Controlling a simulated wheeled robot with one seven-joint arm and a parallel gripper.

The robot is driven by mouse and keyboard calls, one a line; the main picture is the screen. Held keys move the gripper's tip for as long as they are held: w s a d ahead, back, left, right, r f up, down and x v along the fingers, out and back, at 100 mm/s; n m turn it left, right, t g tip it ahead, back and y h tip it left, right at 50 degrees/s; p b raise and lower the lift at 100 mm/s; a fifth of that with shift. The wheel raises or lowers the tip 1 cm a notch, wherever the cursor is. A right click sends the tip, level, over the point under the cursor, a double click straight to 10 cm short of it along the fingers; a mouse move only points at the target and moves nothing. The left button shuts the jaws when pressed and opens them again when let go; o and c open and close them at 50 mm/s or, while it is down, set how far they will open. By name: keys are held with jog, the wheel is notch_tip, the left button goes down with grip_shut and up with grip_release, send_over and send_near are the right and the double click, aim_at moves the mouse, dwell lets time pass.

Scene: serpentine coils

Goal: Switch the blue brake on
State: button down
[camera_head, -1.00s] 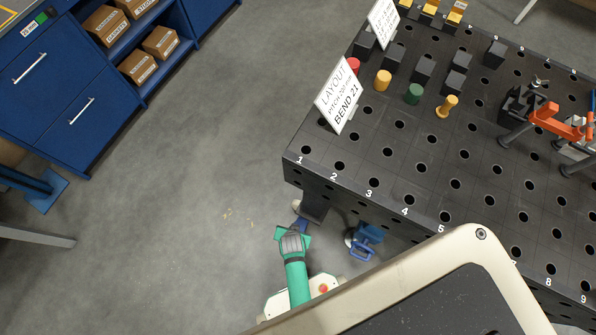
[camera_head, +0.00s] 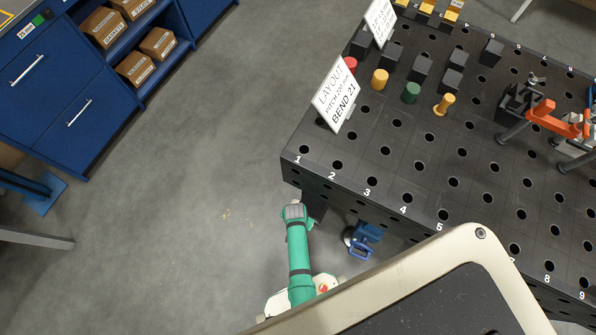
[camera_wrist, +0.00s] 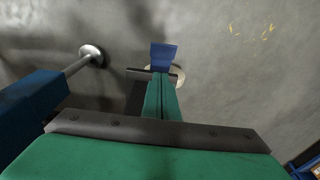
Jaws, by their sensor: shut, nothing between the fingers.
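A blue pedal-like plate (camera_wrist: 163,55), perhaps the brake, shows in the wrist view just beyond my fingertips, in front of a pale round part (camera_wrist: 180,75). My gripper (camera_wrist: 161,83) is shut and empty, its green fingers together and pointing at the plate. I cannot tell whether they touch it or which way it is set. In the head view my green gripper (camera_head: 294,212) is low beside the table's near left corner and hides what is behind it. Another blue fitting (camera_head: 366,236) with a loop sits under the table to its right.
The black perforated table (camera_head: 330,185) overhangs on the right, with signs, pegs and orange clamps on top. In the wrist view a blue block (camera_wrist: 32,105) and a metal rod with a round foot (camera_wrist: 92,54) stand at left. Open floor (camera_head: 200,170) lies to the left.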

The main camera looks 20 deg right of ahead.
notch_tip(320, 180, down, 11)
jog(key=shift+d+r, duration=0.1)
jog(key=shift+r, duration=0.05)
jog(key=shift+s+a+f, duration=0.1)
jog(key=shift+a+f, duration=0.05)
jog(key=shift+f, duration=0.3)
jog(key=shift+s+a+f, duration=0.1)
jog(key=shift+a+f, duration=0.05)
jog(key=shift+f, duration=0.25)
jog(key=shift+f, duration=0.15)
